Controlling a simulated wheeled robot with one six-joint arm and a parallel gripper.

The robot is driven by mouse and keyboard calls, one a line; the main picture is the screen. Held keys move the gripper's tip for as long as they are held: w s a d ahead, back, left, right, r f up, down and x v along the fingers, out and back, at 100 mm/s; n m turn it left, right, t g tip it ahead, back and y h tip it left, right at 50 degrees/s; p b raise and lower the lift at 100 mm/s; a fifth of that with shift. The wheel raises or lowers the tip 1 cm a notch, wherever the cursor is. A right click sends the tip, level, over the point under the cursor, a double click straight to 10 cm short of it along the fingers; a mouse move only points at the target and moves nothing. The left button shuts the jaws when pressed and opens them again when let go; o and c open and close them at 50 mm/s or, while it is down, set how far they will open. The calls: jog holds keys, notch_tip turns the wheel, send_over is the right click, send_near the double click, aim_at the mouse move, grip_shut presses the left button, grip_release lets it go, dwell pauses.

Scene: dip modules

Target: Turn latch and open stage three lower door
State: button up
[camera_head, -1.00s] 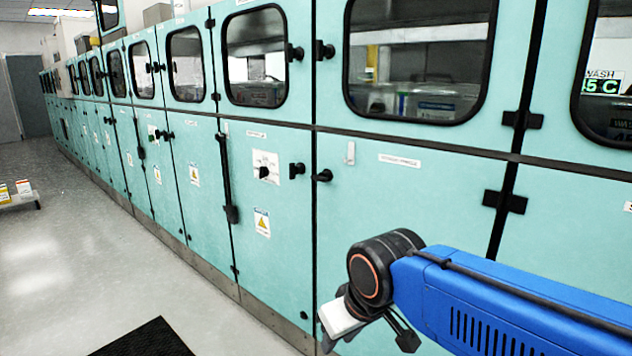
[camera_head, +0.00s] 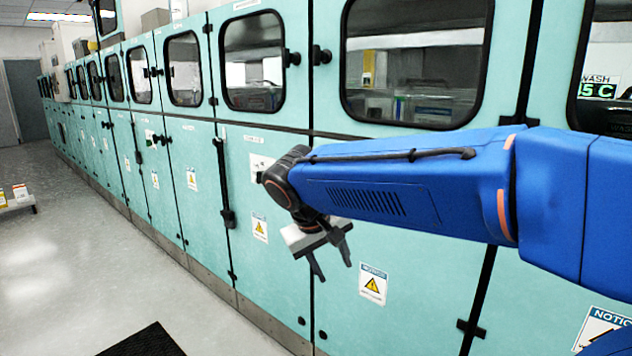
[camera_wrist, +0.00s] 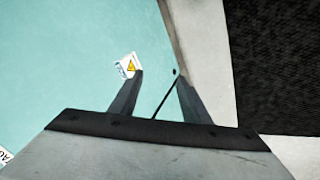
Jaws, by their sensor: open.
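My gripper (camera_head: 330,266) is open and empty, its fingers pointing down in front of the teal lower doors. In the wrist view its fingers (camera_wrist: 160,80) show with nothing between them but a dark seam and teal panel. One lower door (camera_head: 265,285) lies left of the seam behind my gripper, another lower door (camera_head: 425,290) to its right. My forearm and wrist cover the lower latches near that seam, so their angle is hidden. Both lower doors look shut. I cannot read which door is stage three.
Upper windowed doors have black latches (camera_head: 320,55). A vertical black bar handle (camera_head: 224,185) is on the left. Warning stickers (camera_head: 373,284) mark the panels. Grey floor (camera_head: 110,270) is open at left, with a black mat (camera_head: 145,343) and a low cart (camera_head: 18,200).

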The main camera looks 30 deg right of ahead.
jog(key=w+a+r+m+h, duration=0.1)
jog(key=w+r+m+h, duration=0.2)
jog(key=w, duration=0.6)
jog(key=w+a+r+m+h, duration=0.15)
jog(key=w+r+h, duration=0.35)
jog(key=w, duration=0.5)
jog(key=w+a+r+m+h, duration=0.1)
jog(key=w+r+m+h, duration=0.1)
jog(key=w+r, duration=0.5)
jog(key=shift+n+g, duration=0.25)
jog(key=shift+g, duration=0.15)
jog(key=x, duration=0.6)
jog(key=w+f+x, duration=0.1)
jog(key=x, duration=0.4)
jog(key=w+x, duration=0.1)
jog(key=x, duration=0.5)
jog(key=shift+f, duration=0.35)
jog(key=shift+c, duration=0.6)
grip_shut()
